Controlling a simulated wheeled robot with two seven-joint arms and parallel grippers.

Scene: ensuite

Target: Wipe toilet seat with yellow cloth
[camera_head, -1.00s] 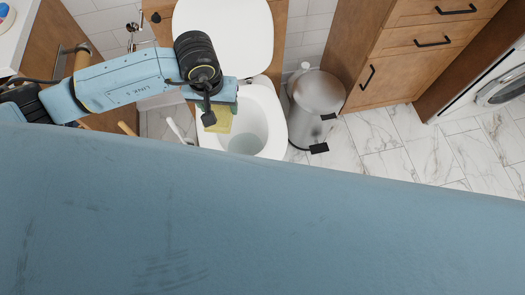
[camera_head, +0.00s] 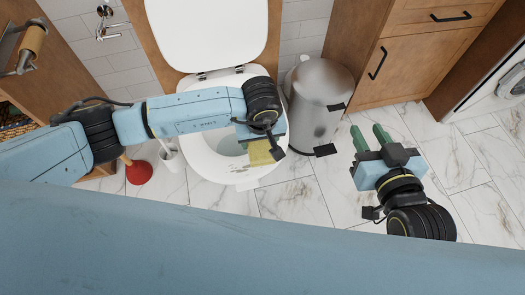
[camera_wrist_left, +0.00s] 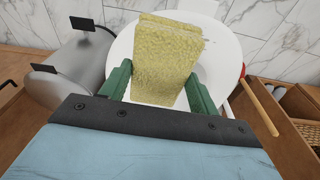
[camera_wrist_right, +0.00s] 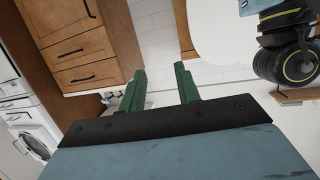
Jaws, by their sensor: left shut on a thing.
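The yellow cloth (camera_head: 261,152) is at the right front part of the white toilet seat (camera_head: 207,165). My left gripper (camera_head: 264,138) is shut on the cloth, which stands out between the green fingers in the left wrist view (camera_wrist_left: 168,60). I cannot tell whether the cloth touches the seat. Small dark marks (camera_head: 235,168) show on the front of the seat. The toilet lid (camera_head: 207,35) is raised. My left forearm hides part of the bowl and the seat's left side. My right gripper (camera_head: 371,138) is open and empty above the floor, right of the toilet.
A metal pedal bin (camera_head: 318,105) stands close to the toilet's right. A red plunger (camera_head: 139,172) and a white toilet brush (camera_head: 172,156) are at its left. Wooden drawers (camera_head: 400,60) stand at the back right. The marble floor (camera_head: 295,205) in front is clear.

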